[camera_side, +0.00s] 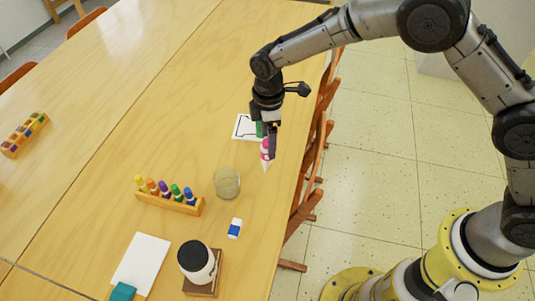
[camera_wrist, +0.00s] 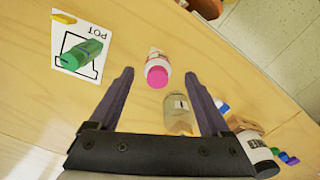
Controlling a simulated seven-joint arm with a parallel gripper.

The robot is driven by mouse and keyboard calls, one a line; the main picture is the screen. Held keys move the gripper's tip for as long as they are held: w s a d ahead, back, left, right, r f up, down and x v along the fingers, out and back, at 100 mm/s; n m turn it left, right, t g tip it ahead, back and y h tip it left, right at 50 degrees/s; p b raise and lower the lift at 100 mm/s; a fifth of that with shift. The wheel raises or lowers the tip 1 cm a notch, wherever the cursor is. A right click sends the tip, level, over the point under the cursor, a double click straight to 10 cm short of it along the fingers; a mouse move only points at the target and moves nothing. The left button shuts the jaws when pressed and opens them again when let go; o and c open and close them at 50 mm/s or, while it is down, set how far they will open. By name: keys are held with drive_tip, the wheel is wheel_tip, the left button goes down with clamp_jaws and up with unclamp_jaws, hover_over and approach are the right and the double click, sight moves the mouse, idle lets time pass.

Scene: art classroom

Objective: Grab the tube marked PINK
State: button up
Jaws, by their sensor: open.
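A white tube with a pink cap (camera_wrist: 157,74) is ahead of my open gripper (camera_wrist: 159,74) in the wrist view, in the gap between the fingertips. Its cap faces the camera, and no lettering on it can be read. In the side view the pink and white tube (camera_side: 266,157) is at the table's right part, just below my gripper (camera_side: 268,138), partly hidden by a finger. I cannot tell whether the fingers touch it. A green tube (camera_wrist: 80,55) lies on a white card marked POT (camera_wrist: 66,27), left of the pink-capped tube.
A glass jar (camera_side: 227,183) stands near the tube. A wooden rack of coloured tubes (camera_side: 170,203), a blue and white eraser (camera_side: 235,228), a black-lidded jar (camera_side: 196,262) and white paper (camera_side: 141,258) are nearer the camera. Chairs (camera_side: 305,205) line the table's right edge.

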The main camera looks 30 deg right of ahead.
drive_tip(key=shift+w+f, duration=0.2)
drive_tip(key=shift+f, duration=3.05)
drive_tip(key=shift+a, duration=0.1)
clamp_jaws()
